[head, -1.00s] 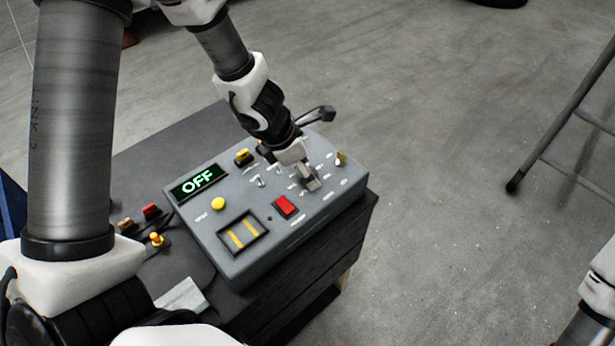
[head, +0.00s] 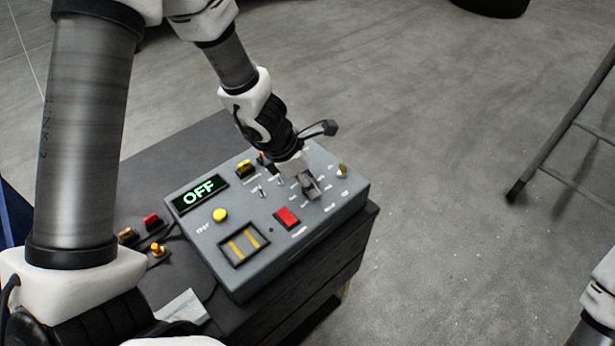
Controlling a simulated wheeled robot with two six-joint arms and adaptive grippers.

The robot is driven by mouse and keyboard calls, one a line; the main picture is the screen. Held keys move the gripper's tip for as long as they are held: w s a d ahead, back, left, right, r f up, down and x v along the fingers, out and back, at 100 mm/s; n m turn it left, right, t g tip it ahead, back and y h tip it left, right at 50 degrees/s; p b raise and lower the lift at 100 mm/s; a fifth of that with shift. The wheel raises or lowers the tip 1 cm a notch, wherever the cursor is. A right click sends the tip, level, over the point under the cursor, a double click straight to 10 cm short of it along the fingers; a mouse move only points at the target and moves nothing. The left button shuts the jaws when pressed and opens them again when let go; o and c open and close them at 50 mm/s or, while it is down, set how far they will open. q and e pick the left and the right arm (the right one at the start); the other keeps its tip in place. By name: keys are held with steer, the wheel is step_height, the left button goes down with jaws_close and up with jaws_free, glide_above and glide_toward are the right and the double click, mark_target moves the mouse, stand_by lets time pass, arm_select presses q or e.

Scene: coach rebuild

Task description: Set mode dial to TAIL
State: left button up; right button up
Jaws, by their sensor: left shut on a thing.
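The grey control box (head: 262,262) sits on a dark cabinet top. Its green display (head: 200,193) reads OFF. My left gripper (head: 308,190) reaches down onto the right part of the panel and is shut on the mode dial (head: 311,194), which it mostly covers. Small white labels surround the dial, too small to read surely, and the dial's pointing direction cannot be told. My right gripper is not in view; only part of my right arm shows at the right edge.
The panel also bears a red switch (head: 287,217), a yellow button (head: 219,215), small toggles and a yellow-striped recess (head: 244,245). Connectors with cables (head: 152,221) and a paper (head: 183,308) lie on the cabinet (head: 160,178). A ladder (head: 565,130) stands right on open floor.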

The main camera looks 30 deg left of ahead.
arm_select(q)
steer(key=m+g+p, duration=0.1)
steer(key=m+p, duration=0.2)
steer(key=p, duration=0.1)
steer(key=m+g+h+p, duration=0.1)
steer(key=m+p, duration=0.2)
steer(key=p, duration=0.2)
steer(key=shift+r+m, duration=0.1)
steer(key=shift+m, duration=0.3)
steer(key=shift+f+m+g+p, duration=0.2)
steer(key=shift+m+g+p, duration=0.5)
steer(key=shift+m+p, duration=0.5)
steer(key=shift+w, duration=0.1)
steer(key=o, duration=1.1)
steer(key=shift+o, duration=0.2)
steer(key=shift+w+r, duration=0.1)
steer(key=v, duration=1.1)
steer(key=shift+a+r, duration=0.3)
